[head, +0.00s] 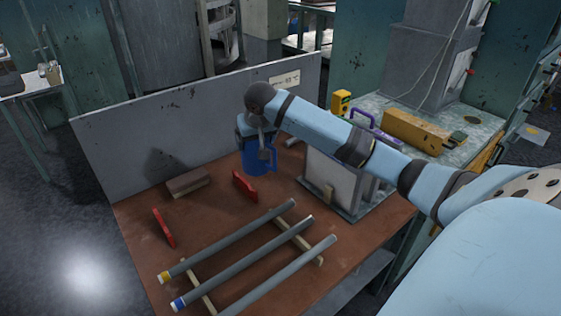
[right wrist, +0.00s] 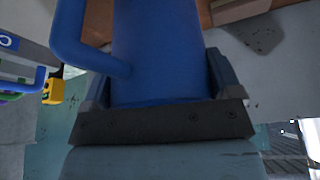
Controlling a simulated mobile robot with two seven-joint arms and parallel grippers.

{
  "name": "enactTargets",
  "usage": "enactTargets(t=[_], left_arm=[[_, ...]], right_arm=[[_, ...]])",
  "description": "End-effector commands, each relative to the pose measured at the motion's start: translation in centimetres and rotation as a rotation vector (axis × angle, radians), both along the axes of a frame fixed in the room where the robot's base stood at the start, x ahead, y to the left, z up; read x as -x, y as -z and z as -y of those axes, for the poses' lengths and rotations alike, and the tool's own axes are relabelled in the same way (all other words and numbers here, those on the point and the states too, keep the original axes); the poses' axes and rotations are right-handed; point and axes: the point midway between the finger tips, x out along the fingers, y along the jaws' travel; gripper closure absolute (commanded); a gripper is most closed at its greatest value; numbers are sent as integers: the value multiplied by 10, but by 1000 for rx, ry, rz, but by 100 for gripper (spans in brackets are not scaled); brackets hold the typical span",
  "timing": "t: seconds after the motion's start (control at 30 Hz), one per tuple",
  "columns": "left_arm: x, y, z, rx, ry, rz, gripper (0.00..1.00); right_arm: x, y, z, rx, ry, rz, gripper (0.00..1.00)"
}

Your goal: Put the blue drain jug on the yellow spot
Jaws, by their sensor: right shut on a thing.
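The blue drain jug (head: 258,160) is upright, with its handle on the right, at the back of the brown bench in the head view. My right gripper (head: 262,138) is shut on it from above. In the right wrist view the blue jug (right wrist: 160,50) fills the middle between the dark fingers of my right gripper (right wrist: 162,92), its handle on the left. I cannot tell whether its base touches the bench. My left gripper is not in view.
Three grey tubes (head: 239,242) lie on wooden strips on the brown bench (head: 150,210). A grey panel (head: 110,155) stands behind.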

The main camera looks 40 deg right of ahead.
Motion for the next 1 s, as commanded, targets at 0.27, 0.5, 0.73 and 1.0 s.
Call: enactTargets(t=[0.27, 0.5, 0.73, 1.0], left_arm=[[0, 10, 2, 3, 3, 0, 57], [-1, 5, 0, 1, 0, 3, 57], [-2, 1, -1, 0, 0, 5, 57], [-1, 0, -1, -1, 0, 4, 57]], right_arm=[[-17, -22, 61, 0, 116, -1, 42], [-17, 27, 63, 1, 119, -7, 42], [-17, 88, 63, 0, 119, -6, 42], [-17, 129, 62, 0, 118, -1, 42]])
